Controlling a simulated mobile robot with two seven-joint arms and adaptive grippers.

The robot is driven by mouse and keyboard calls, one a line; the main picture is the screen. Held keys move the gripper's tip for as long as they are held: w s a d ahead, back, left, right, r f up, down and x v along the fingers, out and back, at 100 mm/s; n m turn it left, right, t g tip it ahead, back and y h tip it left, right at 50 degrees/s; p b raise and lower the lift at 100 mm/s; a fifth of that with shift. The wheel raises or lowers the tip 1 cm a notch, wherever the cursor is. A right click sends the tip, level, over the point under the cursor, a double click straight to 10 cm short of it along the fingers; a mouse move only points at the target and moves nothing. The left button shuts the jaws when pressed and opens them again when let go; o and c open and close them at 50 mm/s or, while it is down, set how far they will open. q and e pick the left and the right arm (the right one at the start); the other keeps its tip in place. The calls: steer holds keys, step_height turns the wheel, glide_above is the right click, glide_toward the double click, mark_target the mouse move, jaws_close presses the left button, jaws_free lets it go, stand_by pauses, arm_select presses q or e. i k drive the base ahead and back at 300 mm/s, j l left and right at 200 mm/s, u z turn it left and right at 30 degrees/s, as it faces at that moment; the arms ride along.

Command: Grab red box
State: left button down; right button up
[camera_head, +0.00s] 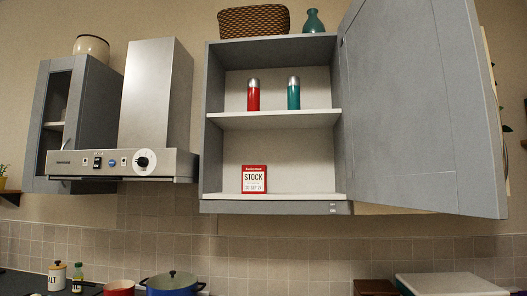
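The red box (254,179) is a small upright carton with a red top band and a white front reading "STOCK". It stands on the bottom shelf of the open grey wall cabinet (274,208), left of the shelf's middle. Nothing touches it from the front. Neither of my grippers shows in the head view.
The cabinet door (420,110) stands wide open on the right. A red shaker (253,96) and a green shaker (293,94) stand on the upper shelf (275,120). A range hood (150,110) is at left. A blue pot (172,285) and a red pot (119,288) are below.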

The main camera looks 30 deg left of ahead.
mark_target(254, 177)
steer(key=k+j+u, duration=0.1)
steer(key=u, duration=0.6)
steer(key=k+j+u, duration=0.1)
steer(key=j+u, duration=0.15)
steer(key=j, duration=0.25)
steer(key=j+u, duration=0.3)
steer(key=j, duration=0.15)
steer(key=k+j, duration=0.05)
